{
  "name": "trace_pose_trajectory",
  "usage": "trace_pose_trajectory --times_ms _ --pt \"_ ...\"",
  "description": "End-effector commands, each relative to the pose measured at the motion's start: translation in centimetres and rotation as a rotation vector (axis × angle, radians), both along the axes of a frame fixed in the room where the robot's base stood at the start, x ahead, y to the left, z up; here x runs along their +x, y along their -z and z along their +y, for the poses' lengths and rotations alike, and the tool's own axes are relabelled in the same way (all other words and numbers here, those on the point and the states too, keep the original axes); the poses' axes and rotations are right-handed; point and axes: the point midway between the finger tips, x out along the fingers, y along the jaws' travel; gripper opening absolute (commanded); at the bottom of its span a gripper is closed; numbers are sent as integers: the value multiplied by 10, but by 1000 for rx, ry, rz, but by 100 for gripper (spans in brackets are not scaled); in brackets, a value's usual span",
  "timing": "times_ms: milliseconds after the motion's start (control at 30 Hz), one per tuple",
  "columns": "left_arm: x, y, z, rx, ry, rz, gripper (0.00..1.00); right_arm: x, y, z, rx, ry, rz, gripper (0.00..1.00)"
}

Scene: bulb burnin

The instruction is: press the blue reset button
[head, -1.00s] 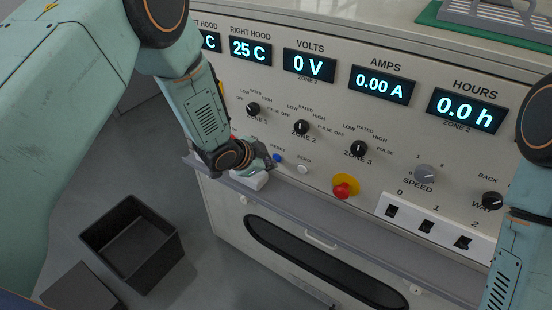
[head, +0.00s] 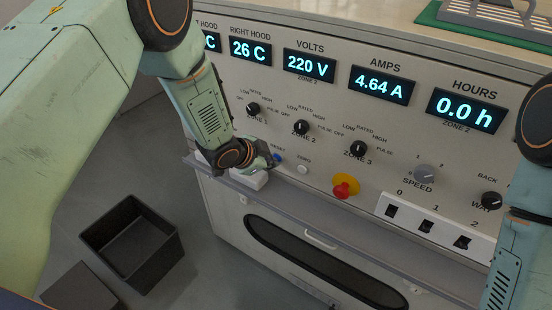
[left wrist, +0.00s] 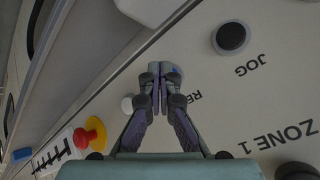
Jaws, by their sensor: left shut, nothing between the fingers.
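The blue reset button (head: 277,157) is on the lower part of the panel, below its RESET label, left of the white ZERO button (head: 303,168). My left gripper (head: 271,161) is shut and empty, with its tip right beside the blue button in the head view. In the left wrist view the shut fingertips (left wrist: 172,78) lie over the spot by the partly covered RESET label. They hide most or all of the button there, so I cannot tell whether they touch it. My right arm shows at the right edge; its gripper is out of view.
A red stop knob (head: 344,187) on yellow stands to the right, with a white switch box (head: 432,228) beyond it. A black JOG button (left wrist: 231,37) is near the fingers. A grey ledge (head: 330,246) runs below the panel. A black bin (head: 132,243) is on the floor.

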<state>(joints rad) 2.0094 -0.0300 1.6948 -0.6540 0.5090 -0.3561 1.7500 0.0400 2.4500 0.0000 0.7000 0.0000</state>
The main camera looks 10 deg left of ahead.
Motion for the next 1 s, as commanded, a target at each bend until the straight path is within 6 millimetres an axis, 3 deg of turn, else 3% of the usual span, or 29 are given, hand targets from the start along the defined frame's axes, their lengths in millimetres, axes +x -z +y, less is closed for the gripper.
trace_pose_trajectory --times_ms 733,1000 --pt "-16 -1 6 -1 -1 -1 0 0 -3 0 0 0 0 0" --pt "-37 -1 13 -1 -3 1 0 0 -7 0 0 0 0 0"
